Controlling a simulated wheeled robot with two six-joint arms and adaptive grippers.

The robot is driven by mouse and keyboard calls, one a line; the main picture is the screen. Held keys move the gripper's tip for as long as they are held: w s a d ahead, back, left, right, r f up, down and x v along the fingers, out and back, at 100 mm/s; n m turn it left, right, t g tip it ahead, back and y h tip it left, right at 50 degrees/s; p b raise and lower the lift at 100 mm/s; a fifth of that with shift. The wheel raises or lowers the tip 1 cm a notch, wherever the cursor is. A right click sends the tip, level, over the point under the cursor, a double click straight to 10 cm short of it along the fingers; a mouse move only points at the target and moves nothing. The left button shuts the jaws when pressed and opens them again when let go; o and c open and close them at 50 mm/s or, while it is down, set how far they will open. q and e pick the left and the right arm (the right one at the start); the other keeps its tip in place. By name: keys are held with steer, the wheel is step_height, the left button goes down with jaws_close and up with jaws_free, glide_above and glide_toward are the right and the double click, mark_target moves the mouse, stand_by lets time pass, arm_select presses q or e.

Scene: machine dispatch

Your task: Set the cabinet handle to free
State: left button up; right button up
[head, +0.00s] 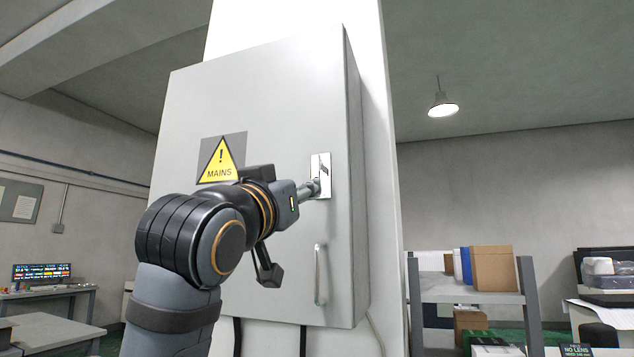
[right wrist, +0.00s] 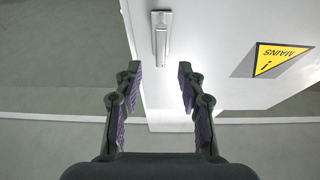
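The grey cabinet (head: 260,90) carries a yellow MAINS sign (head: 220,160) and, near its right edge, a pale plate with the handle (head: 324,166). In the right wrist view, the handle (right wrist: 160,42) is a silver bar lying along its plate. In the wrist view, my right gripper (right wrist: 160,70) is open and empty. Its dark fingers stand apart, with the handle beyond their tips and roughly centred.
A fixed pull bar (head: 320,274) is on the door below the plate. The cabinet is on a white column (head: 385,200). A shelf (head: 465,293) with boxes stands at the right. A table (head: 48,330) stands at the lower left.

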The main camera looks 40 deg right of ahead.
mark_target(316, 197)
steer(key=p+x, duration=1)
steer(key=shift+w+d+r, duration=0.1)
steer(key=shift+w+d, duration=0.1)
steer(key=shift+d, duration=0.05)
steer(key=shift+a, duration=0.15)
jaws_close()
